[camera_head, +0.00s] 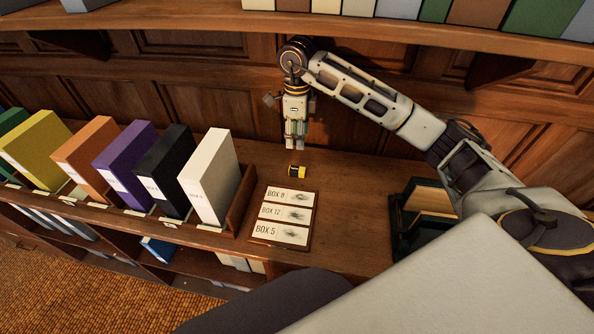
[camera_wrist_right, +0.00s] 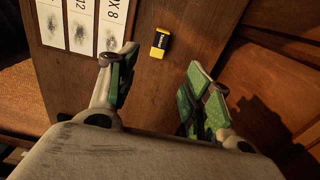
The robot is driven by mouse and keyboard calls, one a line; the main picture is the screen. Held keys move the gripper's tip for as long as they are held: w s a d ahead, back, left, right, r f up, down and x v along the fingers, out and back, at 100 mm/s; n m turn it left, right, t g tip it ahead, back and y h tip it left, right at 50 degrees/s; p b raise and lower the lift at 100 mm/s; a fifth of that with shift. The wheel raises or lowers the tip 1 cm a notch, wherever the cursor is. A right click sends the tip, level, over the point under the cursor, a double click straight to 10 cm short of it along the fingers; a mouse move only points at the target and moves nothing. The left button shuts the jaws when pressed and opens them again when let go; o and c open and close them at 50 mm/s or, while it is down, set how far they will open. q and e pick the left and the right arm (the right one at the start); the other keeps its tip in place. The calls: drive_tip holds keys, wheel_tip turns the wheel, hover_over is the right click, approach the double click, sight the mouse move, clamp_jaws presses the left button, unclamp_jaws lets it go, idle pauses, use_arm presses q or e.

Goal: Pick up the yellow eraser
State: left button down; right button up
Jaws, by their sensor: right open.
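The yellow eraser (camera_head: 297,171), with a black sleeve, lies on the wooden counter (camera_head: 345,215) just behind the labelled card board. In the right wrist view the eraser (camera_wrist_right: 160,44) lies beyond my fingertips, roughly between the lines of the two fingers. My right gripper (camera_head: 295,140) points down behind and above the eraser in the head view. In the right wrist view my right gripper (camera_wrist_right: 160,88) is open, with green finger pads apart and nothing between them. My left gripper is not in view.
A board with box labels (camera_head: 283,215) lies right in front of the eraser. Several upright box files stand in a rack to the left, a white one (camera_head: 210,175) nearest. A dark green tray (camera_head: 405,213) stands at right. A shelf (camera_head: 400,25) overhangs the back.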

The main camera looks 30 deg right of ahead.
drive_tip(key=shift+f, duration=0.1)
drive_tip(key=p, duration=0.1)
hover_over(297, 169)
drive_tip(key=shift+w+f, duration=0.1)
drive_tip(key=shift+f, duration=4.15)
drive_tip(key=shift+f, duration=0.1)
drive_tip(key=shift+f+p, duration=0.55)
drive_tip(key=shift+f, duration=1.95)
drive_tip(key=shift+c, duration=0.4)
